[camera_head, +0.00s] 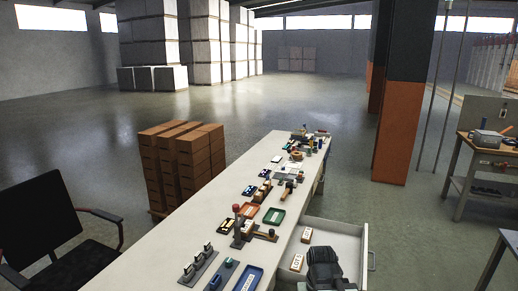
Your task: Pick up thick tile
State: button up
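I cannot tell for sure which thing is the thick tile. Two small brown blocks with pale, marked tops lie in the open drawer (342,236), a far block (306,235) and a near block (297,262). My dark gripper (325,268) is at the bottom of the picture, over the near part of the drawer and right of the near block, apart from it. Its fingers are not clear, so I cannot tell whether it is open or shut. Small pieces also lie in trays on the bench (160,262), too small to identify.
A green tray (274,216) and a blue tray (248,279) sit on the bench among upright fixtures and small tools. Brown stacks (182,160) and a black chair (60,230) stand left. An orange-black pillar (397,130) and another bench (490,150) are right.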

aim_at(249, 224)
jog(key=z, duration=0.4)
jog(key=k, duration=1.3)
jog(key=z, duration=1)
jog(key=i, duration=3)
jog(key=u, duration=1.85)
jog(key=i, duration=0.45)
jog(key=z, duration=0.2)
